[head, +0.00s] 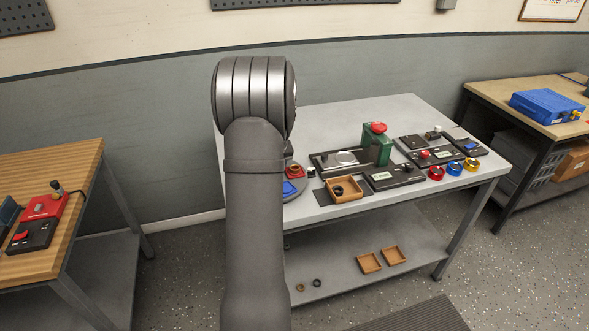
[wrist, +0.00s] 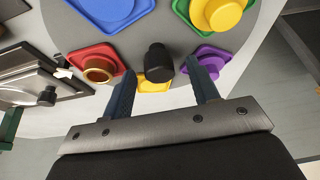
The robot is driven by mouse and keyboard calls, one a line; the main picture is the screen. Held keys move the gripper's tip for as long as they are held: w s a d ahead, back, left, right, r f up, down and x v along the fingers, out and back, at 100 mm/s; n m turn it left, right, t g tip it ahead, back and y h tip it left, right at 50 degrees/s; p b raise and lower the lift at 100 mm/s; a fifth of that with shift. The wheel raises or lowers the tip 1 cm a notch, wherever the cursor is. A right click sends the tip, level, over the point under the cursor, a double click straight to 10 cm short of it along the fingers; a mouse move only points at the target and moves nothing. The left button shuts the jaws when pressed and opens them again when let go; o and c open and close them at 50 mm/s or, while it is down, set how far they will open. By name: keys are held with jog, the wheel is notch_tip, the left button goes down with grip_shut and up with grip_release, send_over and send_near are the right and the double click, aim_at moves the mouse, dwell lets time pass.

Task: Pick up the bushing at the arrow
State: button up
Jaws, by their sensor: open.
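In the wrist view a copper-brown bushing (wrist: 98,70) sits on a red pad (wrist: 113,54) on a round grey plate (wrist: 160,22). A small white arrow (wrist: 63,73) lies at the plate's edge, just left of that pad. My gripper (wrist: 161,70) is open, its two dark fingers apart with nothing held. The bushing is to the left of the left finger. In the head view the red pad with a brown ring (head: 293,170) shows at the plate's visible edge. My arm hides most of the plate and my gripper there.
A yellow part (wrist: 222,12) sits upper right. A metal-topped black device (wrist: 35,85) stands left.

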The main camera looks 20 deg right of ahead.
jog(key=s+d+r+m+t+h, duration=0.1)
jog(key=s+d+r+m, duration=0.1)
jog(key=s+r, duration=0.35)
jog(key=s+d+r+m+h, duration=0.1)
jog(key=s+d+r+m, duration=0.15)
jog(key=r, duration=0.55)
jog(key=x, duration=1.6)
jog(key=shift+d+f, duration=0.25)
jog(key=shift+f, duration=0.15)
jog(key=c, duration=1.1)
jog(key=shift+r, duration=0.1)
